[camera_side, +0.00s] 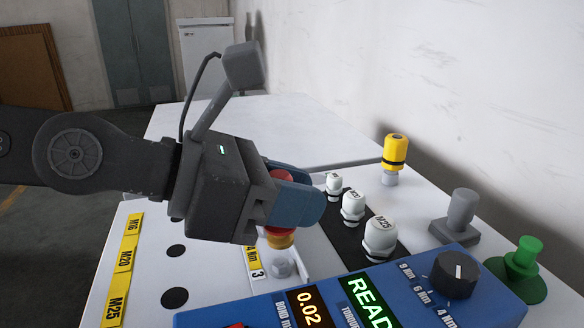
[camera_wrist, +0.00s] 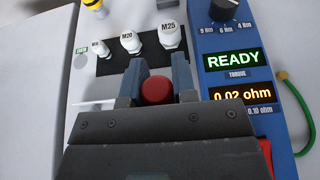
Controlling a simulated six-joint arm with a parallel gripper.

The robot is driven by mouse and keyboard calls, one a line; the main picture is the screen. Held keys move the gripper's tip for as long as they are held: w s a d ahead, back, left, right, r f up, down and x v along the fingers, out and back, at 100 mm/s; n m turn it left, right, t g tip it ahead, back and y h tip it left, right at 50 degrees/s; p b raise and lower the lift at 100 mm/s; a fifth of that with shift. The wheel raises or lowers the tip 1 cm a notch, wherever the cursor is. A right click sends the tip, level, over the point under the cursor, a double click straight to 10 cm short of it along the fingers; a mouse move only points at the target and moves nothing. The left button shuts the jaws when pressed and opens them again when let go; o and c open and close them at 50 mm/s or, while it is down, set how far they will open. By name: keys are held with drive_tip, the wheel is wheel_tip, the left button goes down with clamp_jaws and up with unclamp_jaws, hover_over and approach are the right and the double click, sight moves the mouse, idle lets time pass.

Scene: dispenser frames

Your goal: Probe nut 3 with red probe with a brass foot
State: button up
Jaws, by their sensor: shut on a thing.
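My gripper (camera_side: 297,200) is shut on the red probe (camera_side: 277,231), which stands roughly upright between the jaws. Its brass foot (camera_side: 280,242) shows below the jaws. A grey nut (camera_side: 283,266) sits directly under the foot, beside a yellow label marked 3 (camera_side: 258,273). I cannot tell whether foot and nut touch. In the wrist view my gripper (camera_wrist: 156,76) holds the probe, whose round red top (camera_wrist: 156,90) shows; the nut and foot are hidden there.
A blue meter box (camera_side: 400,297) in front reads READY and 0.02 ohm. White glands marked M20 and M25 (camera_side: 380,240) stand on a black strip right of the gripper. A yellow-topped piece (camera_side: 396,150), a grey post (camera_side: 462,210) and a green piece (camera_side: 524,262) stand farther right.

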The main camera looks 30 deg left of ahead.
drive_tip(key=shift+f, duration=0.55)
drive_tip(key=shift+s+d+f, duration=0.1)
drive_tip(key=shift+f, duration=0.15)
drive_tip(key=shift+f, duration=0.25)
idle(1.0)
drive_tip(key=shift+f, duration=0.7)
idle(4.4)
